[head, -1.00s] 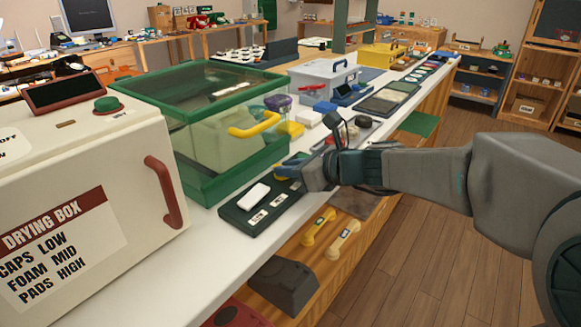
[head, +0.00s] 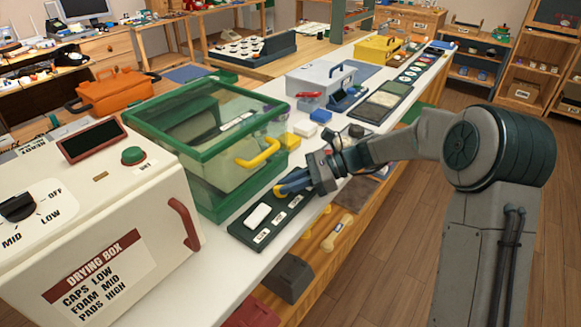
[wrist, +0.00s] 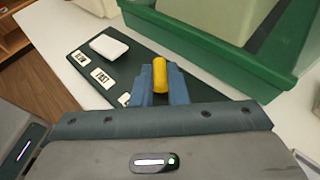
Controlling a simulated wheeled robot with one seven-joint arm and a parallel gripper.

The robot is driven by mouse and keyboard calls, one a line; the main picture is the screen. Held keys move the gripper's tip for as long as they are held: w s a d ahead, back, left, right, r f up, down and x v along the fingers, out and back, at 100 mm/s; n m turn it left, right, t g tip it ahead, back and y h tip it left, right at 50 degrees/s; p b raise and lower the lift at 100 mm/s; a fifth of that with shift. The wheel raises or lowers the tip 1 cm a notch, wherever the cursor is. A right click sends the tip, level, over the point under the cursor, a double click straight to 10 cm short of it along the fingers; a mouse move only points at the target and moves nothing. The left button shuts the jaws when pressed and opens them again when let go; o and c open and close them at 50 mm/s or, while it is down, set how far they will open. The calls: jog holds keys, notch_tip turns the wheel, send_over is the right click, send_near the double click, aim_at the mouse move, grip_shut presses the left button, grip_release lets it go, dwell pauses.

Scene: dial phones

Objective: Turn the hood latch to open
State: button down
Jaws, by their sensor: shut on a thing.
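A clear hood box with a green frame (head: 205,211) stands on the white counter, with a yellow handle (head: 258,154) on its front. I cannot make out a separate latch on it. My gripper (head: 284,186) is low over the dark labelled tray (head: 240,231) in front of the hood. The wrist view shows its blue fingers (wrist: 160,88) shut on a small yellow piece (wrist: 160,73), beside the hood's green base rail (wrist: 215,55). The fingers hide the piece's lower end, so I cannot tell whether it touches the tray.
A white block (head: 257,215) lies on the tray. A cream drying box (head: 75,235) with a red handle stands at the near left. Grey and yellow cases (head: 318,86) (head: 378,50) stand farther along the counter. Wooden floor is open at the right.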

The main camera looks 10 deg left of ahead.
jog(key=n+g+h+p, duration=0.1)
jog(key=p, duration=0.1)
jog(key=n+g+h+p, duration=0.1)
jog(key=n+g+p, duration=0.1)
jog(key=n+g+h+p, duration=0.1)
jog(key=shift+w+a+r+n+g+p, duration=0.2)
jog(key=shift+w+a+n+g+p, duration=0.1)
jog(key=shift+w+p, duration=0.1)
jog(key=shift+w+a+f+n+g+h+p, duration=0.15)
jog(key=shift+n+g+h+p, duration=0.55)
jog(key=shift+n+h, duration=0.4)
jog(key=shift+w+a+f+n+g+h+p, duration=0.15)
jog(key=shift+n+g+h+p, duration=0.45)
jog(key=shift+n+g+h, duration=0.35)
jog(key=shift+s+n+h, duration=0.1)
jog(key=shift+n+h, duration=0.15)
jog(key=shift+h, duration=0.1)
jog(key=shift+r, duration=0.1)
jog(key=c, duration=1.4)
grip_release()
jog(key=shift+c, duration=0.2)
jog(key=shift+t, duration=0.25)
